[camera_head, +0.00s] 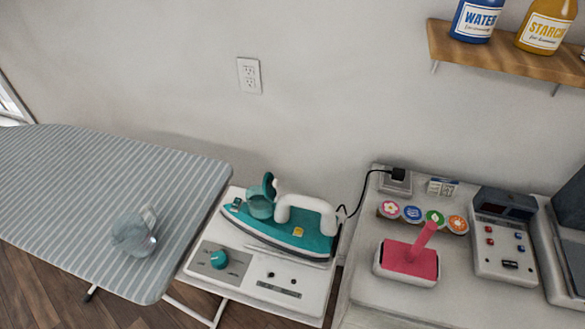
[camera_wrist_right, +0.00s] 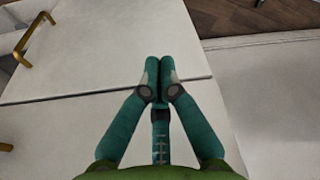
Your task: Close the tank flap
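The teal and white iron (camera_head: 307,247) sits on the white base station (camera_head: 240,277) in the head view. Its teal tank flap (camera_head: 269,186) stands up, open, at the iron's left end, next to the white handle (camera_head: 314,202). The round teal tank part (camera_head: 259,207) shows just below and left of the flap. No gripper is near the iron. My right gripper (camera_wrist_right: 158,62) shows only in the right wrist view, with its two green fingers together and nothing between them. My left gripper is in no view.
A pink-topped tool (camera_head: 410,262) and a control box (camera_head: 504,240) are on the right counter (camera_head: 372,290). The wrist view shows a brass handle (camera_wrist_right: 24,42).

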